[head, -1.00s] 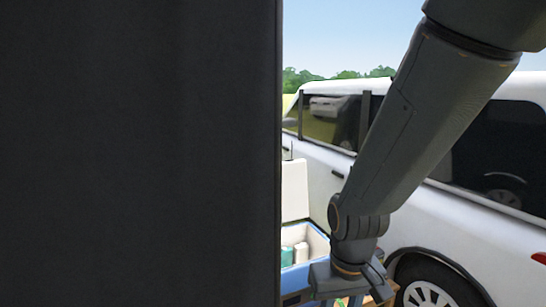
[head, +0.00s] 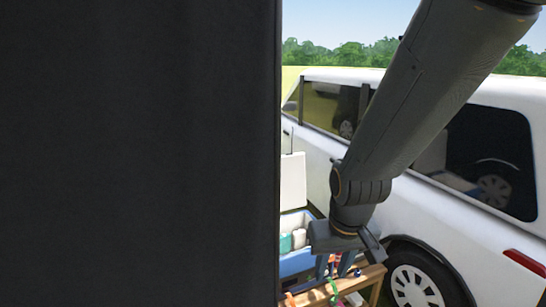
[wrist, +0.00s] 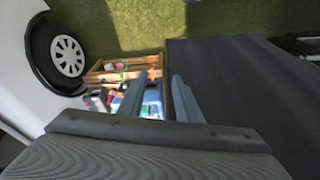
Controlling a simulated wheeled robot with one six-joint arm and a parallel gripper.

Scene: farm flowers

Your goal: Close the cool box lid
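The cool box (head: 296,261) is blue with a white rim and stands at the lower middle of the head view. Its white lid (head: 293,181) stands upright, open, at the back of the box. White and green items show inside. My gripper (head: 334,274) is in front of and to the right of the box, pointing down, with its two fingers apart. In the wrist view my gripper (wrist: 162,88) is open with nothing between the fingers. Blue parts show below the fingers there, partly hidden by them. The left side of the box is hidden in the head view.
A white vehicle (head: 420,215) with a dark wheel (head: 418,283) stands close on the right. A wooden crate or table (head: 366,279) with small coloured items lies under my gripper. My dark column blocks the left half of the head view. Grass (wrist: 220,18) lies beyond.

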